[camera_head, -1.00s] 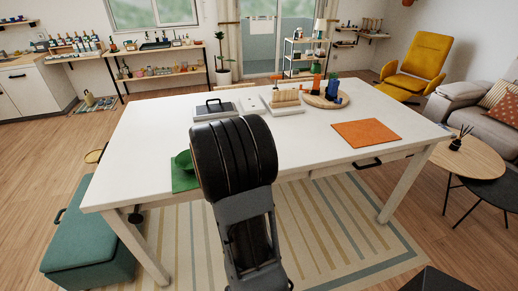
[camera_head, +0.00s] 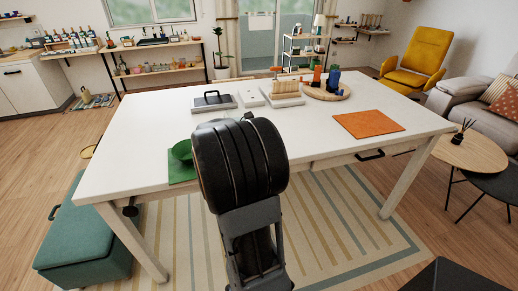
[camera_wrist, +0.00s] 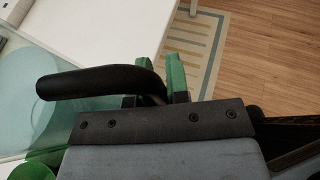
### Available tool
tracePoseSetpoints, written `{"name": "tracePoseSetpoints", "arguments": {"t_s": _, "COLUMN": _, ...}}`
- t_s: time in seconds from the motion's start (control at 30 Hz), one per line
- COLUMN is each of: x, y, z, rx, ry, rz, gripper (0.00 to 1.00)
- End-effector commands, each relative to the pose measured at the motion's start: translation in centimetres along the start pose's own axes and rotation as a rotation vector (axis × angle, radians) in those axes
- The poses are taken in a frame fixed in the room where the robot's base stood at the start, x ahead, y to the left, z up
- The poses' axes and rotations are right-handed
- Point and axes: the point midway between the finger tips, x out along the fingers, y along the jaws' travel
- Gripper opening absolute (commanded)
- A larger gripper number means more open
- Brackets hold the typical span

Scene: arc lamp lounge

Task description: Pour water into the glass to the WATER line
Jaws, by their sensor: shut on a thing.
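In the wrist view, my gripper (camera_wrist: 158,86) has green fingertips and is shut on a thick black handle (camera_wrist: 95,80). The handle appears to belong to a clear, teal-tinted pitcher (camera_wrist: 75,48) at the left, with a pale blue round area (camera_wrist: 28,90) showing through it, perhaps water. Much of the pitcher is cut off by the frame. In the head view my black arm hides the gripper and pitcher. I cannot make out the glass or its WATER line in either view.
The white table (camera_head: 300,128) bears a green mat (camera_head: 180,169) with a green bowl (camera_head: 182,150) at left, and an orange mat (camera_head: 369,124) at right. The table's centre is clear.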

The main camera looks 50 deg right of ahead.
Motion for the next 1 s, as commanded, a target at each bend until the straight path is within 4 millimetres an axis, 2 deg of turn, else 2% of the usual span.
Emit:
{"name": "tracePoseSetpoints", "arguments": {"t_s": 0.27, "x": 0.1, "y": 0.3, "z": -0.2, "rx": 0.054, "ry": -0.004, "rz": 0.024, "gripper": 0.00}}
{"name": "tracePoseSetpoints", "arguments": {"t_s": 0.7, "x": -1.0, "y": 0.2, "z": 2.4, "rx": 0.059, "ry": -0.004, "rz": 0.027, "gripper": 0.00}}
{"name": "tracePoseSetpoints", "arguments": {"t_s": 1.0, "x": -1.0, "y": 0.2, "z": 2.4, "rx": 0.059, "ry": -0.004, "rz": 0.027, "gripper": 0.00}}
